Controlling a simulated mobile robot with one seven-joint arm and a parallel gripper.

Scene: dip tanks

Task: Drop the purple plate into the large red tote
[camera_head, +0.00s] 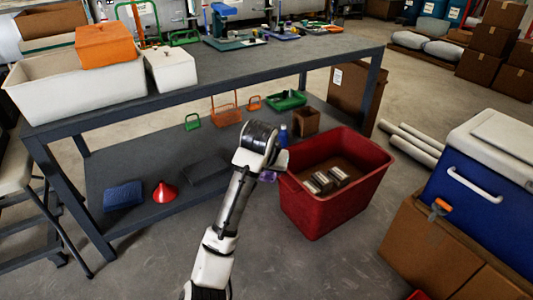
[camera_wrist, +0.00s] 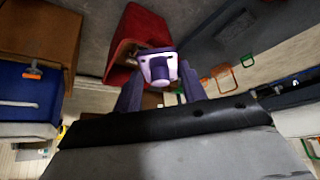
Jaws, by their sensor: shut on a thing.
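The large red tote (camera_head: 330,205) stands on the floor at the right end of the workbench. It holds a few brown and grey boxes. My gripper (camera_wrist: 163,88) is shut on the purple plate (camera_wrist: 157,67), which shows a pale purple face with a round boss between the two fingers in the wrist view. In the head view a small bit of the purple plate (camera_head: 268,176) shows past my wrist, close to the tote's left rim. My fingers are mostly hidden there by my arm. The red tote (camera_wrist: 128,42) lies beyond the plate in the wrist view.
The grey workbench (camera_head: 280,52) has a lower shelf (camera_head: 150,165) with a red funnel (camera_head: 165,192) and a blue item. A blue and white cooler (camera_head: 485,175) stands on cardboard boxes (camera_head: 430,245) at the right. Pale pipes (camera_head: 412,145) lie behind the tote.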

